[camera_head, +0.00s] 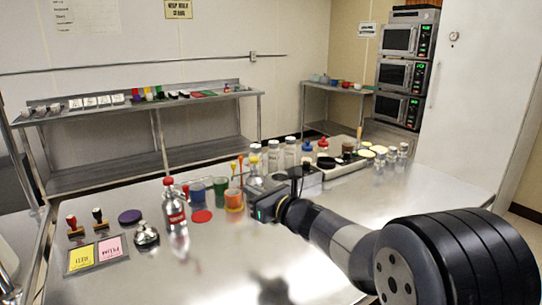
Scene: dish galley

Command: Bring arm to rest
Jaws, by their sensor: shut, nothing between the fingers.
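My arm reaches in from the lower right over the steel table (215,270). My gripper (258,207) is at the arm's far end, near the middle of the picture, and points left and away. It is shut and holds nothing that I can see. It is just right of an orange cup (234,201) that holds tools. I cannot tell whether it touches anything there. The fingertips are small and partly hidden by the gripper's body. A dark shadow lies on the table below the arm.
A red-and-silver bottle (175,208), a bell (146,236), stamps (99,219) and a tray with yellow and pink notes (97,253) stand left. Jars (289,152) and a long tray (345,165) stand behind my gripper. The table's front middle is clear.

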